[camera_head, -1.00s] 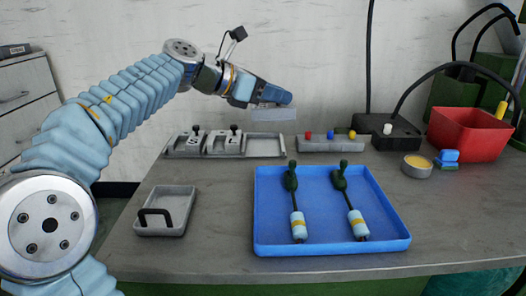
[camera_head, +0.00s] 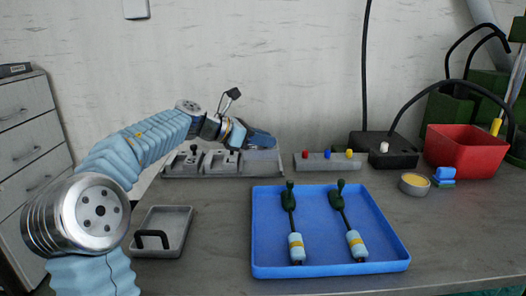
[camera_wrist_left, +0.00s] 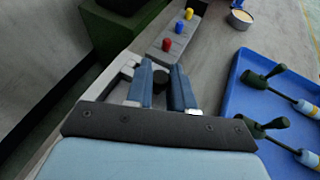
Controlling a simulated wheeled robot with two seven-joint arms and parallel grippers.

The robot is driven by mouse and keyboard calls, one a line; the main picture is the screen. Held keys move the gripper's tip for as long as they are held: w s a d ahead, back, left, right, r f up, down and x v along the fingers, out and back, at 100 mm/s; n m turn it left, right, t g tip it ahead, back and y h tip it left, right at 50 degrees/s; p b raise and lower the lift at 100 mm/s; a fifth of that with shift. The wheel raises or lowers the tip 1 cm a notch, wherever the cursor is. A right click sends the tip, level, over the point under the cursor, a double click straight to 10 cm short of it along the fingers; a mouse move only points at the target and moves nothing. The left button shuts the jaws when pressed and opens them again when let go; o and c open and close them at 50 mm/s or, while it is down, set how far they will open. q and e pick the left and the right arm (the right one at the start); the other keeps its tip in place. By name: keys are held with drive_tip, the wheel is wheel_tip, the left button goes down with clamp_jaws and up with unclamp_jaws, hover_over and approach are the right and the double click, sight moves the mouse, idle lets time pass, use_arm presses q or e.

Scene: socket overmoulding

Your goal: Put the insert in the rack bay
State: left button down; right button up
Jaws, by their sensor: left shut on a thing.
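The grey rack (camera_head: 215,170) stands along the back of the table. My left gripper (camera_head: 258,141) is low at the rack's right-hand bay, shut on an insert. In the left wrist view the insert's dark round knob (camera_wrist_left: 160,78) shows between the two blue fingers. The insert's grey body is mostly hidden by the gripper, and I cannot tell whether it rests fully in the bay. My right gripper is not in view.
A strip with red, blue and yellow pegs (camera_head: 325,162) stands just right of the rack. A blue tray (camera_head: 330,265) with two green-handled cables lies in front. A small grey tray (camera_head: 180,220) is at left, a red bin (camera_head: 465,150) at right. Bare tabletop lies between.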

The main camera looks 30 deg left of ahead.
sight(263, 151)
use_arm(q)
drive_tip(key=shift+w+a+f, duration=0.1)
drive_tip(key=shift+w+f, duration=0.05)
drive_tip(key=shift+w+a+f, duration=0.1)
drive_tip(key=shift+w+f, duration=0.05)
drive_tip(key=shift+f, duration=0.75)
drive_tip(key=shift+w+f, duration=0.1)
drive_tip(key=shift+f, duration=0.8)
drive_tip(key=shift+f+b, duration=0.1)
drive_tip(key=shift+b, duration=0.25)
drive_tip(key=c, duration=1)
unclamp_jaws()
drive_tip(key=v, duration=1.2)
drive_tip(key=shift+b, duration=0.35)
